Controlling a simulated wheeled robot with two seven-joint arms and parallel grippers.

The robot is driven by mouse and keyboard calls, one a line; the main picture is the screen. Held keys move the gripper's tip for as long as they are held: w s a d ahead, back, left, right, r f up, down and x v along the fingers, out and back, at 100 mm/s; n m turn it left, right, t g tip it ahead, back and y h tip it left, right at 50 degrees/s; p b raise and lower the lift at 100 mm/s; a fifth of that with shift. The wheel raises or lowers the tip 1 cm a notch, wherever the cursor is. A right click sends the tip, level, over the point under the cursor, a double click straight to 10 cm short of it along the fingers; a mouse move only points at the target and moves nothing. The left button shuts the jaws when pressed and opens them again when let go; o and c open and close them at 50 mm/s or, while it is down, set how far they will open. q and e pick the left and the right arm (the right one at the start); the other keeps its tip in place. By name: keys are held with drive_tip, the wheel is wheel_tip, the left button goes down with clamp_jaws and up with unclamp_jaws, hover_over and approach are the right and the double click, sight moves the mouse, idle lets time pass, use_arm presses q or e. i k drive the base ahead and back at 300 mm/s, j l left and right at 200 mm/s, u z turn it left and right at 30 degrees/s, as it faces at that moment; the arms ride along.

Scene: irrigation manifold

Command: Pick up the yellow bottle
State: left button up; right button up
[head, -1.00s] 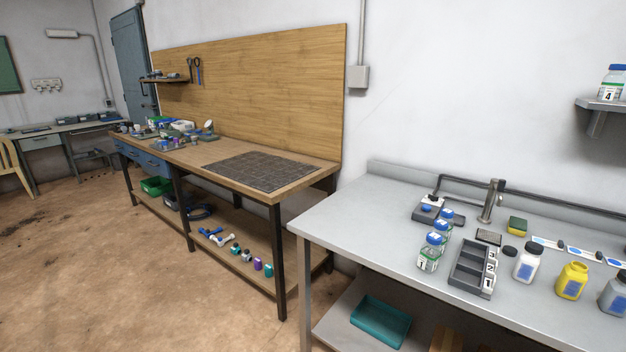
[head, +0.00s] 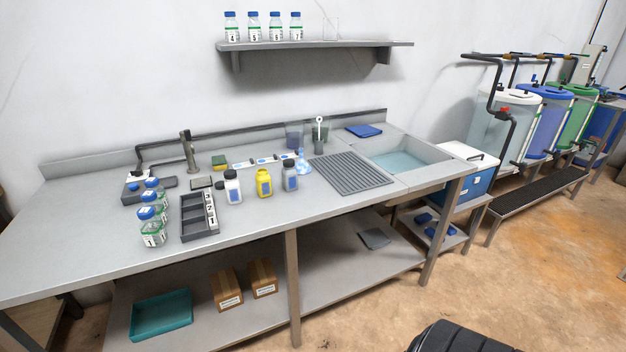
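The yellow bottle (head: 264,183) stands upright on the grey steel bench (head: 110,245), with a blue label on its front and no cap visible on it. A white bottle with a black cap (head: 232,187) stands just to its left. A grey-blue bottle with a dark cap (head: 290,176) stands just to its right. Neither of my grippers shows in the head view.
A black compartment tray with number tags (head: 190,216) and several blue-capped jars (head: 151,228) stand to the left. A drying mat (head: 349,172) and a sink (head: 400,160) lie to the right. The bench front before the yellow bottle is clear.

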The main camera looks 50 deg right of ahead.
sight(263, 179)
drive_tip(key=z, duration=1.1)
